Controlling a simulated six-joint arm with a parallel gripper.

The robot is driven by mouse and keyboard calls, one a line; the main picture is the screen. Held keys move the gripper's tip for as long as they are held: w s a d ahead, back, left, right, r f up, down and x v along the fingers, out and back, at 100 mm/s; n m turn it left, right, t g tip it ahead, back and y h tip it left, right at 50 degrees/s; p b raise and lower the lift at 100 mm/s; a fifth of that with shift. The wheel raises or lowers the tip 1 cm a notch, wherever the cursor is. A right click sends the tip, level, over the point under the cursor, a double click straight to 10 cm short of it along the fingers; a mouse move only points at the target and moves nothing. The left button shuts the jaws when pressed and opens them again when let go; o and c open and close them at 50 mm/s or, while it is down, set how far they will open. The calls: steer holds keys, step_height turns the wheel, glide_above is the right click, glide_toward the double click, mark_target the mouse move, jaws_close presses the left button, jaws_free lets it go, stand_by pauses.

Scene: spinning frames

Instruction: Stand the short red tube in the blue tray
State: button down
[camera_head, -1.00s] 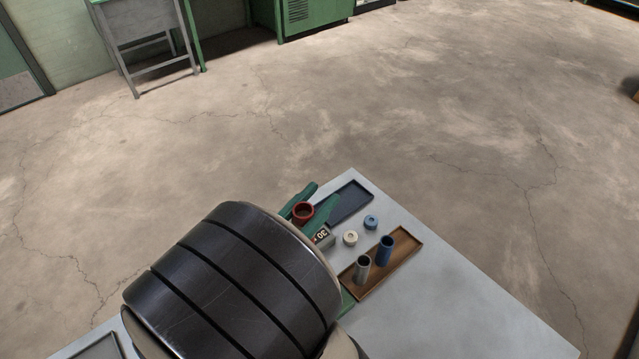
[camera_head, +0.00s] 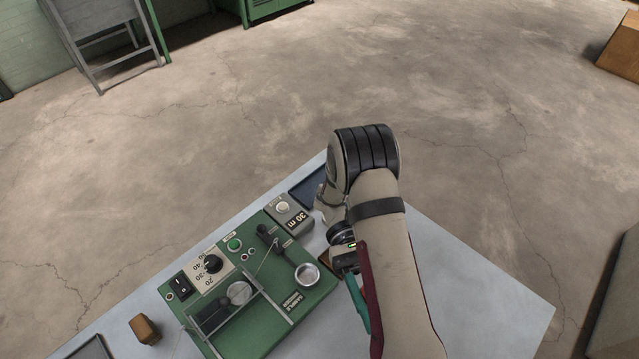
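The blue tray (camera_head: 307,191) shows only in part at the far corner of the table, with my arm covering its right side. My gripper (camera_head: 358,304) hangs over the table right of the green machine, and one teal finger shows beside my arm. The other finger and the space between them are hidden, so I cannot tell whether it is open or shut. The short red tube is not visible.
A green machine (camera_head: 318,297) with switches, a dial and a metal cup stands left of my arm, beside a grey timer box (camera_head: 297,222). A brown block (camera_head: 145,329) is at the front left. The table (camera_head: 480,290) right of my arm looks clear.

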steer(key=w+a+f+m+t+y, duration=0.2)
steer(key=w+a+m+t+y, duration=0.5)
steer(key=w+a+m+y, duration=1)
steer(key=w+d+r+m+t+y, duration=0.35)
steer(key=w+d+m+t, duration=0.75)
steer(key=w+d+t, duration=0.6)
steer(key=t, duration=0.3)
glide_above(305, 184)
step_height(305, 184, down, 10)
steer(key=shift+f, duration=0.1)
